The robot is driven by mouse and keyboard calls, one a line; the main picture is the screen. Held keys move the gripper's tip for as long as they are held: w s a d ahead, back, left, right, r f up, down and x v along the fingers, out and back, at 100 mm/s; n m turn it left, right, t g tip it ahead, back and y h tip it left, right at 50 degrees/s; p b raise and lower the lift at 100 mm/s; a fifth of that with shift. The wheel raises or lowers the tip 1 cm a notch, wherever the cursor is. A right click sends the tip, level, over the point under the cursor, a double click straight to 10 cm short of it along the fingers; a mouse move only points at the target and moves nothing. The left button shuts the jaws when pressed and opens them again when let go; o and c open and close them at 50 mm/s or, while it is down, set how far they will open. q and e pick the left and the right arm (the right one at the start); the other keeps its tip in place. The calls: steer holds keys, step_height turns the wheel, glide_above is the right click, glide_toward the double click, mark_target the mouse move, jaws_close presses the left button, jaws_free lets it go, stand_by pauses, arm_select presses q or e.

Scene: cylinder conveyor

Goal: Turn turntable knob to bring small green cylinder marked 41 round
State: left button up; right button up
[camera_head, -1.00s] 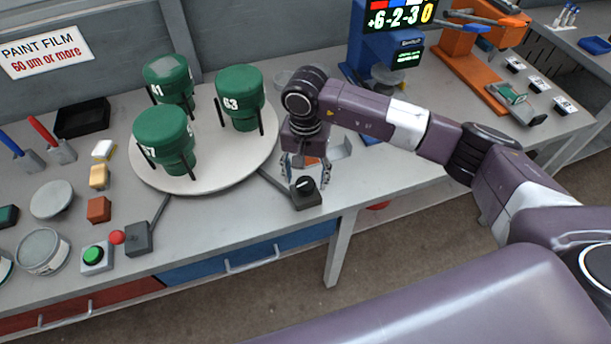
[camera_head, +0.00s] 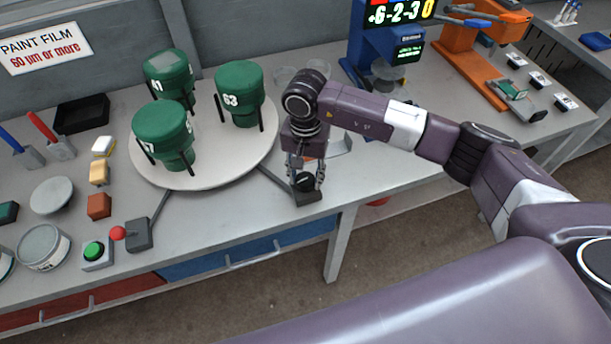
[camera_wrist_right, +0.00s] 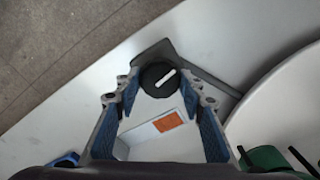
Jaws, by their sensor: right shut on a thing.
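The green cylinder marked 41 (camera_head: 168,78) stands at the back left of the round white turntable (camera_head: 257,142). Its number is partly covered by the front-left green cylinder. The black turntable knob (camera_head: 305,184) sits on a dark box at the bench's front edge; in the right wrist view the knob (camera_wrist_right: 158,80) shows a white pointer line. My right gripper (camera_head: 307,182) points down over the box and is shut on the knob, its blue-padded fingers on either side. My left gripper is out of view.
Green cylinder 63 (camera_head: 240,94) and a front-left green cylinder (camera_head: 165,135) also stand on the turntable. A green button (camera_head: 94,251) and red-knobbed lever box (camera_head: 138,235) are to the left. A blue display stand (camera_head: 371,50) stands behind my right arm.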

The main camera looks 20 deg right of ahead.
steer(key=shift+w+f+m+b, duration=0.1)
steer(key=shift+f+m+b, duration=0.2)
steer(key=shift+b, duration=0.2)
steer(key=shift+r, duration=0.2)
steer(key=shift+m+b, duration=0.5)
steer(key=shift+b, duration=0.15)
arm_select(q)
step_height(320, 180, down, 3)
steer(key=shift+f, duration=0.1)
arm_select(e)
steer(key=shift+r, duration=0.1)
steer(key=o, duration=1.2)
steer(key=shift+c, duration=0.2)
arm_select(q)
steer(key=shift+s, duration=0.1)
